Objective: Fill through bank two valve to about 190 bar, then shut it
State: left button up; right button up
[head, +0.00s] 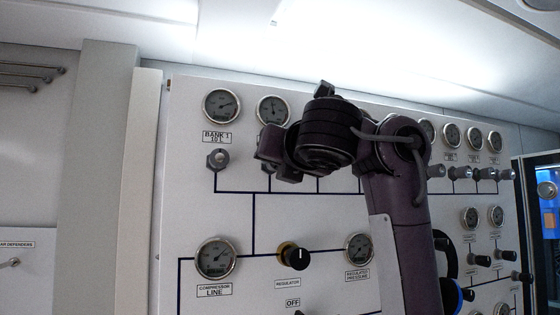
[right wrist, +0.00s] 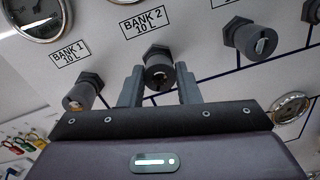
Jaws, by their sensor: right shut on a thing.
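The bank two valve (right wrist: 158,80) is a dark knob below the BANK 2 10 L label (right wrist: 141,19) in the right wrist view. My right gripper (right wrist: 160,68) has one finger on each side of this knob and is shut on it. In the head view my right gripper (head: 270,158) and arm cover the bank two valve and its label. The bank two gauge (head: 273,111) shows above them, with its needle pointing roughly up. Exact bar readings are too small to tell. My left gripper is not in view.
The bank one valve (head: 217,160) is left of my gripper, under its gauge (head: 222,105). Another valve (right wrist: 250,38) is to the right in the wrist view. The regulator knob (head: 294,256) and regulated pressure gauge (head: 358,249) are lower on the panel.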

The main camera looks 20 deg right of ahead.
jog(key=shift+f+m+y+b, duration=0.1)
jog(key=shift+m+y+b, duration=0.3)
jog(key=shift+m+b, duration=4.5)
jog(key=shift+f+m+y+b, duration=0.1)
jog(key=shift+m+y, duration=0.3)
jog(key=shift+m, duration=9.2)
jog(key=shift+w, duration=0.1)
jog(key=o, duration=1)
jog(key=shift+d, duration=0.1)
jog(key=shift+c, duration=0.2)
jog(key=shift+r, duration=0.1)
